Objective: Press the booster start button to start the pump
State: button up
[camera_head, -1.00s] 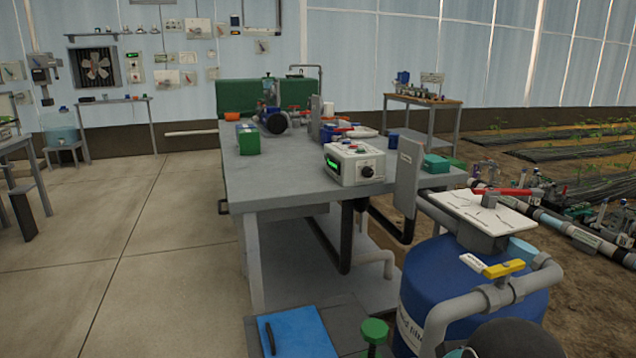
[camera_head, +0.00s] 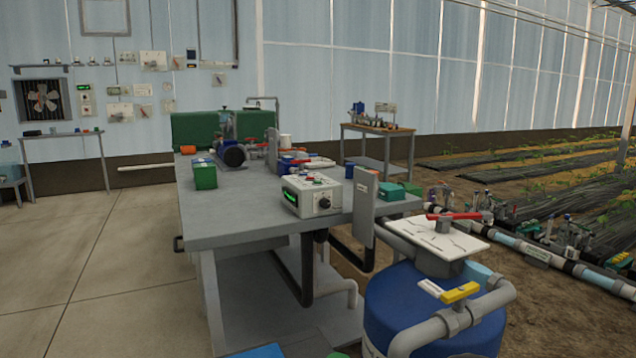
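A white control box (camera_head: 312,194) sits on the near right part of the grey workbench (camera_head: 232,226). Its front has a lit green display (camera_head: 291,198) and a black knob (camera_head: 324,203). Small buttons (camera_head: 307,179), at least one red and one green, are on its sloped top; their labels are too small to read, so I cannot tell which is the booster start button. My gripper is not in view.
A blue tank (camera_head: 392,308) with grey pipes and a yellow-handled valve (camera_head: 459,292) stands at the front right. A grey upright plate (camera_head: 364,207) is just right of the box. A green block (camera_head: 204,174) is on the bench. The concrete floor at left is clear.

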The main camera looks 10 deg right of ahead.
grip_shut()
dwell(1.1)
